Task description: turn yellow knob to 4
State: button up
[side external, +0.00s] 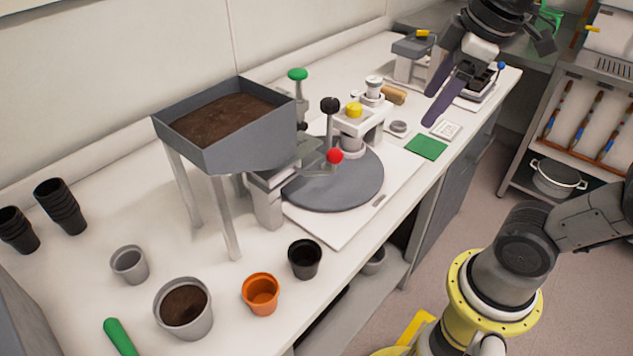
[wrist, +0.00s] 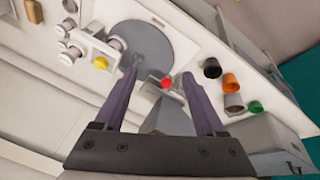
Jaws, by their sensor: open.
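The yellow knob (side external: 354,110) sits on top of a white block-shaped station at the back edge of the grey round turntable (side external: 345,190). In the wrist view the yellow knob (wrist: 100,63) is left of my left finger. Any number marks on it are too small to read. My gripper (side external: 447,100) is raised above the right part of the bench, to the right of the knob and apart from it. Its two purple fingers also show in the wrist view (wrist: 163,80), spread open with nothing held between them.
A soil hopper (side external: 255,150) stands left of the turntable. A red ball knob (side external: 335,156), a black ball knob (side external: 330,105) and a green knob (side external: 298,74) stick up nearby. Several pots, including an orange pot (side external: 261,293), stand at the front left. A green square (side external: 426,147) lies on the bench.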

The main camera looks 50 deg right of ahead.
jog(key=s+a+f+m+t, duration=0.1)
jog(key=s+f+m, duration=0.3)
jog(key=f, duration=0.4)
jog(key=shift+s+f, duration=0.4)
jog(key=shift+s, duration=0.15)
jog(key=shift+o, duration=0.5)
jog(key=shift+w+r+m+t, duration=0.1)
jog(key=shift+w+m+t, duration=0.2)
jog(key=shift+w+m, duration=0.15)
jog(key=w+d+r+n+g, duration=0.3)
jog(key=w+r+n, duration=0.7)
jog(key=w+r, duration=0.45)
jog(key=g, duration=0.3)
send_over(354, 105)
notch_tip(354, 105, down, 8)
jog(key=shift+n+y, duration=0.4)
jog(key=shift+n, duration=0.05)
notch_tip(354, 105, down, 13)
jog(key=shift+r, duration=0.15)
